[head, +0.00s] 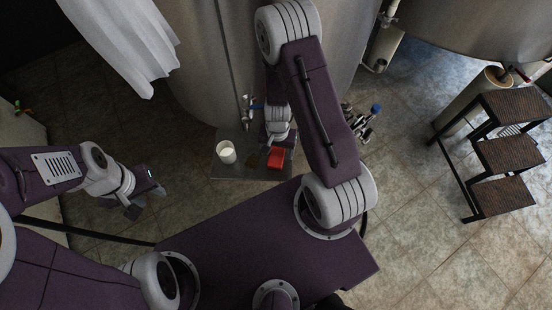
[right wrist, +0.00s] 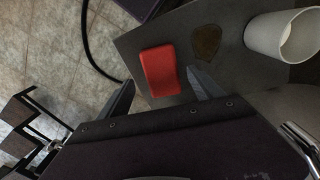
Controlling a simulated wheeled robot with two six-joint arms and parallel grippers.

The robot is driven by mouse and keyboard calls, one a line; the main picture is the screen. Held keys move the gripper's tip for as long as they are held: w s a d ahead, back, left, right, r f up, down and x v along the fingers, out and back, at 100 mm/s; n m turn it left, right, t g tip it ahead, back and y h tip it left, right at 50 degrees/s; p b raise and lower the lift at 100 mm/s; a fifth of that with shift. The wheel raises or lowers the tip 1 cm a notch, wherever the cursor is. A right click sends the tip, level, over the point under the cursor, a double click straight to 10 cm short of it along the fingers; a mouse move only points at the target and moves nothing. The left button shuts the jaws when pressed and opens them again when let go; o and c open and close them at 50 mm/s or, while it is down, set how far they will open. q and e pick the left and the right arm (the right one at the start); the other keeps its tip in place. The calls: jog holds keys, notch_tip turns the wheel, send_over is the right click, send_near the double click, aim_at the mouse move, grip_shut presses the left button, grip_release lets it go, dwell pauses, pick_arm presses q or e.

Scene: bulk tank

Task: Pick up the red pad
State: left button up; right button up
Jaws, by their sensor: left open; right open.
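The red pad (head: 276,158) lies flat on a small grey table beside the metal tank, near the middle of the head view. In the right wrist view the red pad (right wrist: 161,70) lies just beyond the fingertips, roughly between their lines. My right gripper (right wrist: 160,85) is open and empty, its two dark fingers spread on either side of the pad's near end. In the head view the right gripper (head: 272,142) is partly hidden by its own wrist. My left gripper (head: 147,199) is open and empty over the floor at the left, far from the pad.
A white cup (head: 226,152) with pale contents stands on the grey table (head: 245,172), left of the pad. A dark brown patch (right wrist: 207,41) lies between cup and pad. The tank (head: 205,60) rises behind. A step stool (head: 505,150) stands at the right.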

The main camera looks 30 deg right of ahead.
aim_at(276, 156)
jog(key=f+b, duration=0.2)
jog(key=f, duration=0.2)
jog(key=shift+a+b, duration=0.2)
jog(key=shift+b, duration=0.15)
jog(key=shift+w, duration=0.1)
jog(key=shift+r, duration=0.15)
jog(key=shift+c, duration=0.2)
jog(key=c, duration=1.4)
jog(key=shift+o, duration=0.2)
jog(key=shift+r+p, duration=0.5)
jog(key=shift+p, duration=0.25)
notch_tip(276, 156, up, 4)
jog(key=p, duration=0.3)
jog(key=shift+p, duration=0.4)
jog(key=shift+s+d+r+b, duration=0.1)
jog(key=shift+s+d+b, duration=0.65)
jog(key=shift+s+b, duration=0.4)
pick_arm(q)
notch_tip(276, 156, up, 10)
jog(key=p, duration=1.1)
pick_arm(e)
jog(key=s+d+r, duration=0.5)
jog(key=s, duration=0.2)
jog(key=shift+s+r, duration=0.25)
jog(key=shift+r, duration=0.15)
